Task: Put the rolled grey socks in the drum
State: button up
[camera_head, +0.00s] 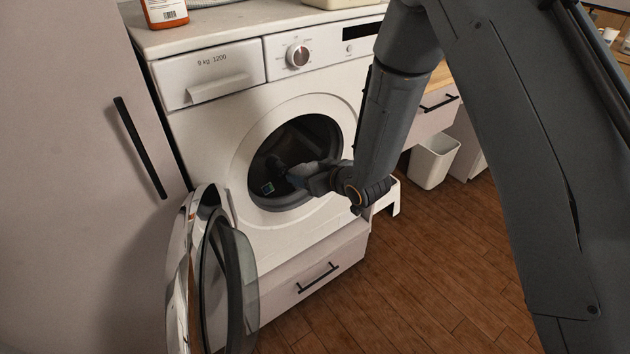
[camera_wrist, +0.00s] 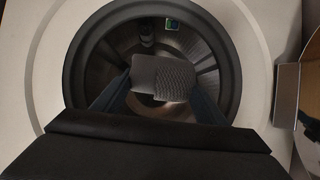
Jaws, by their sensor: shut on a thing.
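The rolled grey socks (camera_wrist: 162,78) show in the wrist view, held between the two fingers of my gripper (camera_wrist: 160,92). In the head view my gripper (camera_head: 296,178) reaches into the round opening of the washing machine, and the socks cannot be made out clearly there. The drum (camera_head: 272,160) is dark inside in the head view. In the wrist view the ribbed drum wall (camera_wrist: 205,62) lies behind and around the socks. The socks appear at or just inside the opening; their exact depth is hard to tell.
The washer door (camera_head: 225,280) stands wide open at the lower left. A small dark thing (camera_wrist: 146,32) and a blue-green patch (camera_wrist: 172,25) show deeper in the drum. A white bin (camera_head: 434,160) stands to the right. The wooden floor in front is clear.

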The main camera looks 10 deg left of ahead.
jog(key=w+a+f+b, duration=0.2)
jog(key=w+a+b, duration=0.4)
jog(key=w+a, duration=0.1)
jog(key=w+a+f+b, duration=0.2)
jog(key=w+a+b, duration=0.3)
jog(key=a, duration=0.5)
jog(key=w, duration=0.2)
jog(key=shift+w+f+b, duration=0.25)
jog(key=shift+w+b, duration=0.1)
jog(key=shift+w, duration=0.05)
jog(key=shift+a, duration=0.1)
jog(key=o, duration=1.1)
jog(key=shift+s, duration=0.1)
